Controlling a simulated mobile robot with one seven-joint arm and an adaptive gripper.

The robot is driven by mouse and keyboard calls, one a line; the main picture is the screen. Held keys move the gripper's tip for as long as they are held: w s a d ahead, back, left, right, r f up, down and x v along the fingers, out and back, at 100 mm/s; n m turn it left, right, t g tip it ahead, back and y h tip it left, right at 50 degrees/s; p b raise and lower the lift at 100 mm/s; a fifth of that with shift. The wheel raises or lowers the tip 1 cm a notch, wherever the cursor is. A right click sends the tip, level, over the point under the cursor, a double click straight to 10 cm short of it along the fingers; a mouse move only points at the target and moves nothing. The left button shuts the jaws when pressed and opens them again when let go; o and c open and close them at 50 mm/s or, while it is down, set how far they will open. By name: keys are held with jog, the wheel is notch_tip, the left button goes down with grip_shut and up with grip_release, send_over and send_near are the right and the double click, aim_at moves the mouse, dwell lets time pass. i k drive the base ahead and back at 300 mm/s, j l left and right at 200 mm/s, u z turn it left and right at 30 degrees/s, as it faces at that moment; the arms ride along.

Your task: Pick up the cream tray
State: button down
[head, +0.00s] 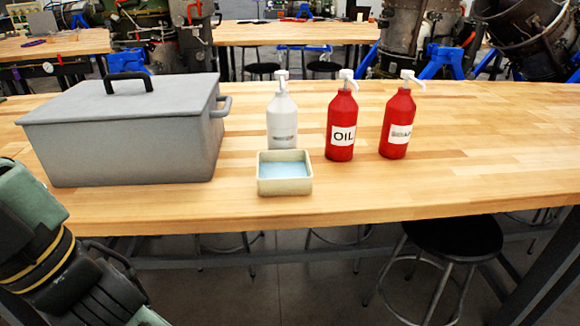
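The cream tray (285,187) is a small, square-sided dish with a light blue inside. It sits flat on the wooden workbench, near the front edge, just in front of the white pump bottle. My gripper (125,290) is at the lower left of the head view, below and in front of the bench edge, well to the left of the tray and apart from it. It is dark and partly cut off by the bottom of the picture, and its fingertips do not show clearly.
A grey lidded box (125,135) with black top handle stands left of the tray. Behind it are a white pump bottle (282,122), a red OIL bottle (341,125) and another red bottle (397,125). The bench (480,150) is clear on the right. A black stool (455,237) stands below.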

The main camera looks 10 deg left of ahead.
aim_at(288, 172)
jog(key=i+l, duration=0.4)
jog(key=i+l+u, duration=0.1)
jog(key=i+l, duration=0.3)
jog(key=l, duration=0.2)
